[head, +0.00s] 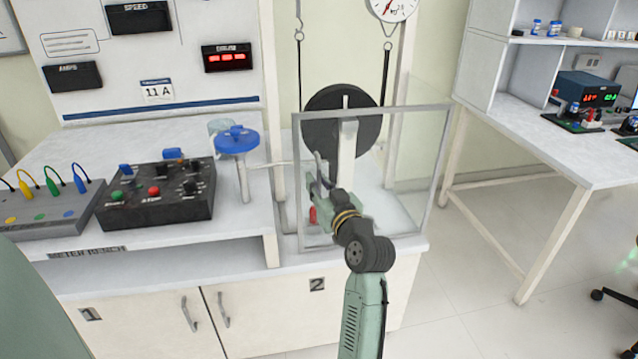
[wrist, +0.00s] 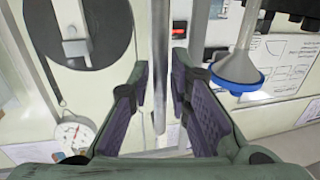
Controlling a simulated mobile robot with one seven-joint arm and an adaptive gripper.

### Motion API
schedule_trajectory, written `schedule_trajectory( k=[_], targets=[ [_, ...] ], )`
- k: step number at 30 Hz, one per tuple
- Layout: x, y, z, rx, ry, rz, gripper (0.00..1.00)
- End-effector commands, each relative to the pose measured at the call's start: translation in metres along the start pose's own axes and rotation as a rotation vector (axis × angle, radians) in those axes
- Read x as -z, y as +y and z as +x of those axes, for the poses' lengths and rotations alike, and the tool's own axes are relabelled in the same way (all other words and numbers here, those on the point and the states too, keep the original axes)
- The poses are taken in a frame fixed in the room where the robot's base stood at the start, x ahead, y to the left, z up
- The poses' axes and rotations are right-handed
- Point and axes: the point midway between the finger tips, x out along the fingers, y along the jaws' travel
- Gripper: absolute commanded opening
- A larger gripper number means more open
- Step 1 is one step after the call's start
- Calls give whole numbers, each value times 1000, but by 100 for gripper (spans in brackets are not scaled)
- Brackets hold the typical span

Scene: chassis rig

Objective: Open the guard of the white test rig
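The guard of the white test rig is a clear panel in a grey frame (head: 372,108). It stands upright across the front of a black wheel (head: 318,102) on a white post. My gripper (head: 318,183) is at the left part of the guard, close to its left frame edge. In the wrist view my gripper (wrist: 163,88) is open, its two dark-padded fingers spread apart. A slim grey upright bar (wrist: 160,45) shows in the gap between them; I cannot tell whether it touches a finger. The black wheel also shows in the wrist view (wrist: 105,35).
A blue handwheel (head: 237,140) on a grey stem stands left of the guard, and in the wrist view (wrist: 236,78) it is right of my fingers. A black control box (head: 155,207) sits farther left. A side bench (head: 560,150) stands right, with open floor between.

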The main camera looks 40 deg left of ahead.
Motion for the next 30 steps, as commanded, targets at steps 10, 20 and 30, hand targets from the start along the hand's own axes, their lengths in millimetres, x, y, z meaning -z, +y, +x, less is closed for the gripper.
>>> schedule_trajectory(
  k=[10, 20, 30],
  targets=[
    [0, 0, 0, 0, 0, 0, 1],
    [0, 0, 0, 0, 0, 0, 0],
    [0, 0, 0, 0, 0, 0, 0]
  ],
)
